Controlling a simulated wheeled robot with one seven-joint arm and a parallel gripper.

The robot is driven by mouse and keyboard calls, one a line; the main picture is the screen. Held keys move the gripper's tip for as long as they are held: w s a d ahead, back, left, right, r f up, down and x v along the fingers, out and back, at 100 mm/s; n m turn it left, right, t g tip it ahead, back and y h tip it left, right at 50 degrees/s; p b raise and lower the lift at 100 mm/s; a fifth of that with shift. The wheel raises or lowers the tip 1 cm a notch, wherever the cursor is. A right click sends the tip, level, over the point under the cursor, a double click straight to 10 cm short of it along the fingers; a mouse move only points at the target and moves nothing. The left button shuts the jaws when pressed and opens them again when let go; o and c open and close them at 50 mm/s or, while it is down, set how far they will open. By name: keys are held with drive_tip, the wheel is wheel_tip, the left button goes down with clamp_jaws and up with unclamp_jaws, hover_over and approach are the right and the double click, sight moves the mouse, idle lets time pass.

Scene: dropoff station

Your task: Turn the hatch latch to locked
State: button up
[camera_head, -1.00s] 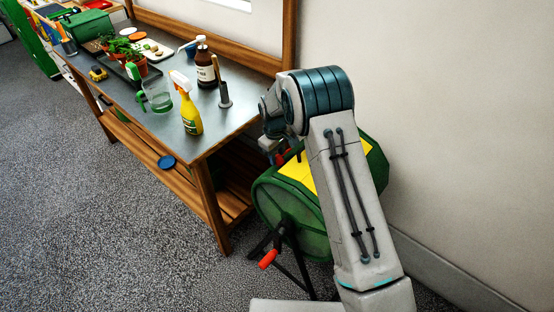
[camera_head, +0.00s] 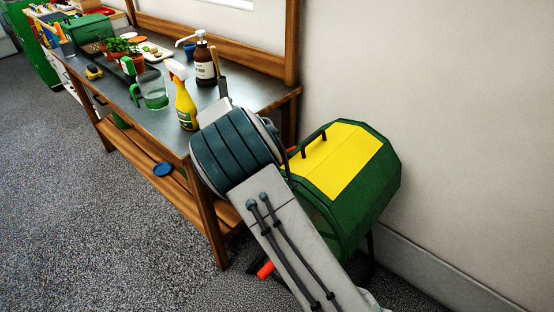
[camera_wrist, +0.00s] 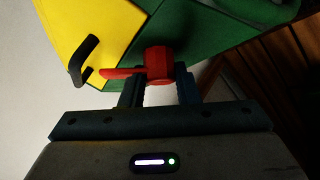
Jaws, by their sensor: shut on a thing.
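The green drum (camera_head: 366,212) has a yellow hatch (camera_head: 348,170) with a black handle (camera_head: 313,143) on top. In the wrist view, the yellow hatch (camera_wrist: 72,22) is at upper left. The red latch (camera_wrist: 158,62) sits on the green part beside the hatch, with its lever pointing left toward the black handle (camera_wrist: 83,60). My gripper (camera_wrist: 158,86) is shut on the red latch, one dark finger on each side of its knob. In the head view my arm covers the gripper and most of the latch; only a bit of red shows beside the arm.
A wooden workbench (camera_head: 262,92) stands left of the drum, holding a yellow spray bottle (camera_head: 185,105), a brown pump bottle (camera_head: 204,68), a green jug (camera_head: 153,90) and plants. A red crank grip (camera_head: 265,270) shows below my arm. The wall (camera_head: 440,90) is close behind the drum.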

drive_tip(key=shift+a+f+m+h+b, duration=0.1)
drive_tip(key=shift+a+m+h+b, duration=0.05)
drive_tip(key=shift+m+h+b, duration=0.7)
drive_tip(key=shift+a+f+m+h+b, duration=0.1)
drive_tip(key=shift+m+h+b, duration=0.45)
drive_tip(key=shift+m, duration=0.5)
drive_tip(key=o, duration=1)
drive_tip(key=shift+c, duration=0.2)
drive_tip(key=shift+r, duration=0.1)
drive_tip(key=v, duration=1.3)
drive_tip(key=shift+a+p, duration=0.4)
drive_tip(key=shift+a, duration=0.1)
